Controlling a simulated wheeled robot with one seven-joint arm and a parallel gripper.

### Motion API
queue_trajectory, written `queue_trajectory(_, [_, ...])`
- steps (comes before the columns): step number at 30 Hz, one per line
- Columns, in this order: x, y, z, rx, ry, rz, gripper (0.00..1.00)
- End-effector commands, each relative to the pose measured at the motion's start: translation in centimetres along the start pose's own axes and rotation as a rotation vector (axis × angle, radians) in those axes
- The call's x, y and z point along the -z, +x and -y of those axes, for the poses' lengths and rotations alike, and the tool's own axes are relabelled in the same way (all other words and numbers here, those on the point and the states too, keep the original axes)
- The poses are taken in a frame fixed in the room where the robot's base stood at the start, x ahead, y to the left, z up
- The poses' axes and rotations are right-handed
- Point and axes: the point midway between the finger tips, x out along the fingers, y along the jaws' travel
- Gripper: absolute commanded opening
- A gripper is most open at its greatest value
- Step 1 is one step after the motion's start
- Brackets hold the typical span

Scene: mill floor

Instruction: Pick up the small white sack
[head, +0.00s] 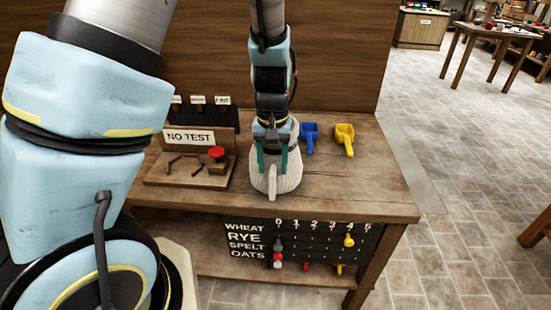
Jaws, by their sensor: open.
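The small white sack (285,182) stands upright on the wooden table, near its front edge in the middle of the head view. Its upper part is partly hidden by my gripper and arm. My gripper (272,168) is over the sack, pointing down. Its two greenish fingers are apart, one toward each side of the sack, in front of its upper part in the picture. I cannot tell whether the fingers touch the cloth.
A blue scoop (309,137) and a yellow scoop (345,138) lie right of the sack. A panel with a red button (216,153) and a "NO TEST" sign (190,137) stands left. A peg board (310,241) hangs below the front edge. The tabletop's right end (380,190) is clear.

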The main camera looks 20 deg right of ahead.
Motion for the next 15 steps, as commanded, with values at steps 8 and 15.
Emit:
queue_trajectory(8, [0.02,0.25,0.00,0.000,0.000,-0.001,0.53])
queue_trajectory(15, [0.03,0.22,0.00,0.000,0.000,-0.001,0.26])
